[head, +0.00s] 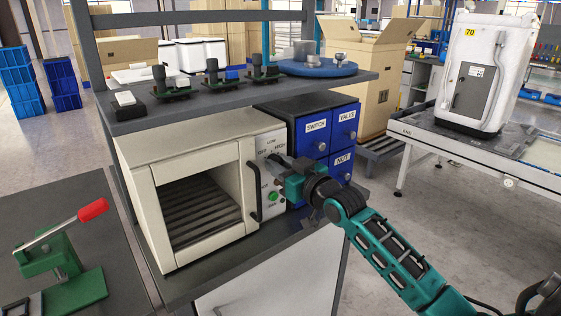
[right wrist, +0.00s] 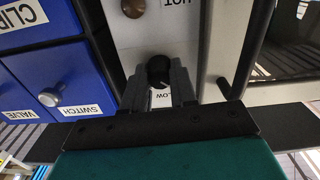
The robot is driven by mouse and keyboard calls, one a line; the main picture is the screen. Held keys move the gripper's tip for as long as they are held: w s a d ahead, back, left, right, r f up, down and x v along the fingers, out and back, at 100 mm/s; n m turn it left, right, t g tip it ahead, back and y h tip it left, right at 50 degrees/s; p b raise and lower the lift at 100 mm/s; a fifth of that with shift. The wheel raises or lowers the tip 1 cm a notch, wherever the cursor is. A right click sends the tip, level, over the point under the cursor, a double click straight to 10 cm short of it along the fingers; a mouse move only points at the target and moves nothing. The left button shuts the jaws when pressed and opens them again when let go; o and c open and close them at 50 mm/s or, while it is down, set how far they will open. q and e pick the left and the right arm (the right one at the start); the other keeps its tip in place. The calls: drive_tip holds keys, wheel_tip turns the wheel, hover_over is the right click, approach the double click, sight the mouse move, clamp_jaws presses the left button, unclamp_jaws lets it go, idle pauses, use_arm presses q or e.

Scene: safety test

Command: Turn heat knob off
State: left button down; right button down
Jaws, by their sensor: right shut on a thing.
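The cream oven (head: 205,135) stands on a bench with its front opening showing a slatted rack. Its control panel (head: 262,150) at the right has OFF, LOW and HIGH markings near the top and a green button (head: 272,196) lower down. My right gripper (head: 277,161) is at the upper part of this panel. In the right wrist view, the dark round heat knob (right wrist: 158,69) sits between the fingers of my right gripper (right wrist: 160,85), which is shut on it. LOW shows upside down beside it. The knob's pointer cannot be made out. My left gripper is out of view.
A black door handle (head: 254,192) is left of the gripper. Blue drawers (head: 322,150) labelled SWITCH, VALVE and NUT stand close at the right. A shelf (head: 225,92) with small parts overhangs the oven. A red-handled press (head: 60,250) is at lower left.

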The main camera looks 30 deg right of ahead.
drive_tip(key=shift+r+n+p, duration=0.1)
drive_tip(key=shift+n+p, duration=0.4)
drive_tip(key=shift+n, duration=0.6)
drive_tip(key=c, duration=0.9)
unclamp_jaws()
drive_tip(key=s+d, duration=0.1)
drive_tip(key=s, duration=1.2)
drive_tip(key=shift+w, duration=0.1)
